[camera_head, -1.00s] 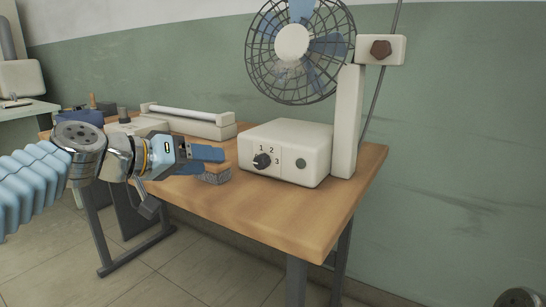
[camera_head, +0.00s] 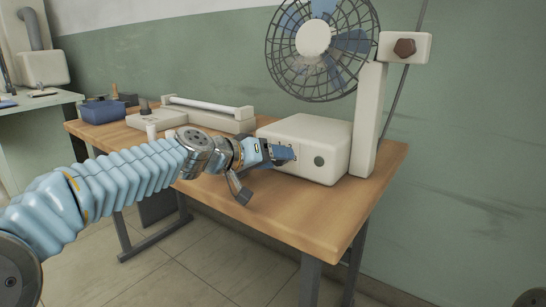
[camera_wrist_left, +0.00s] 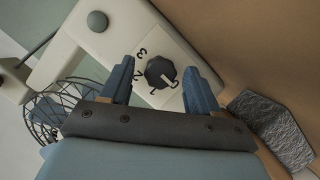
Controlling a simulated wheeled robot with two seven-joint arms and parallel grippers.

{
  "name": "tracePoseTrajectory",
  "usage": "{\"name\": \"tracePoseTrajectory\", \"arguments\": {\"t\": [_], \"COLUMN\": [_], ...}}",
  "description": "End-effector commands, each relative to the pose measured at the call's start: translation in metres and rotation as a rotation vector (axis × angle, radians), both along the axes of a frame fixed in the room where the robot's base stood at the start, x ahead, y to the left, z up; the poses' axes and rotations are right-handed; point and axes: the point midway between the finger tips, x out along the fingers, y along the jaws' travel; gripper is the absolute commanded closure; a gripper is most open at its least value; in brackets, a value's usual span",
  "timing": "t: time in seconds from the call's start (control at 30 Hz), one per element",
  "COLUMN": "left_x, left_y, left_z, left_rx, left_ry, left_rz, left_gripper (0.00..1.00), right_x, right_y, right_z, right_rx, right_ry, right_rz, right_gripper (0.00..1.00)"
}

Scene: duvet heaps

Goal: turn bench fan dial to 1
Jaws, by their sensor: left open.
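The black dial (camera_wrist_left: 160,72) sits on the pale panel of the fan's white base box (camera_head: 312,135), with the numbers 1, 2 and 3 beside it. Its light pointer mark faces lower right in the wrist view, past the 1 and off all three numbers. My left gripper (camera_head: 285,153) is in front of the panel and hides the dial in the head view. In the wrist view the open left gripper (camera_wrist_left: 158,74) has one finger on each side of the dial; I see gaps and cannot tell any contact. My right gripper is out of view.
The fan (camera_head: 318,45) stands on a post (camera_head: 369,118) at the box's right. A grey rough-faced block (camera_wrist_left: 284,130) lies near the gripper. A white long device (camera_head: 208,112) and a blue bin (camera_head: 103,111) are farther left. The wooden bench front (camera_head: 310,218) is clear.

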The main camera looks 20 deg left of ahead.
Motion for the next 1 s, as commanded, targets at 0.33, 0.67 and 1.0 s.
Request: {"name": "tracePoseTrajectory", "arguments": {"t": [0.33,0.67,1.0], "left_x": [0.0001,-0.0001,-0.0005], "left_y": [0.0,0.0002,-0.0008], "left_z": [-0.0002,-0.0002,0.0015], "left_rx": [0.0,0.001,0.095], "left_ry": [0.0,0.0,-0.034], "left_rz": [0.0,0.0,-0.001], "left_gripper": [0.59,0.95,0.95], "right_x": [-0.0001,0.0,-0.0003], "right_y": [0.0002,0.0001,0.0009], "right_z": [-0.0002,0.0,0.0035], "right_rx": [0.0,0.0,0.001], "right_ry": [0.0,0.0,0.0], "right_rz": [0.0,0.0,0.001], "right_gripper": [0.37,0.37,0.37]}}
